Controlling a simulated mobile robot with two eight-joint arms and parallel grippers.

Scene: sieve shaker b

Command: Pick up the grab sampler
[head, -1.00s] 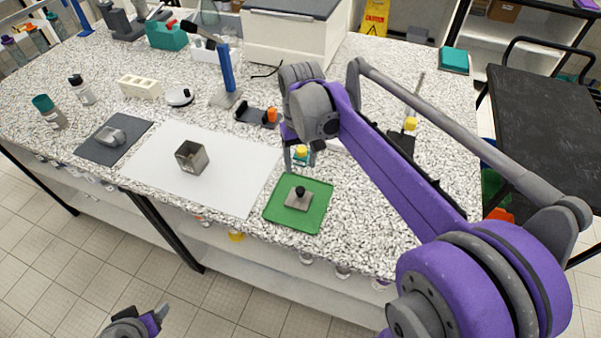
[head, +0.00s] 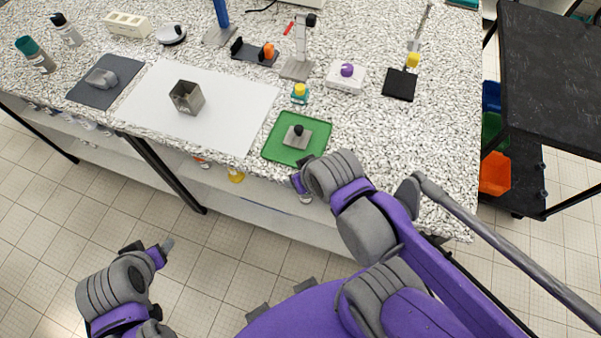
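A rounded grey metal piece (head: 101,78), which looks like the grab sampler, lies on a dark grey mat (head: 84,93) at the left of the bench. It is small, and its details are hard to make out. My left gripper (head: 165,247) is in front of the bench, over the floor and well apart from the piece. My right gripper (head: 302,188) is at the bench's front edge near the green tray, mostly hidden by its own wrist. I cannot tell whether either gripper is open or shut.
A square metal cup (head: 186,96) stands on a white sheet (head: 235,120). A plate with a black knob (head: 297,136) lies on the green tray (head: 283,152). A small yellow-capped jar (head: 299,94) and a stand (head: 297,70) are behind.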

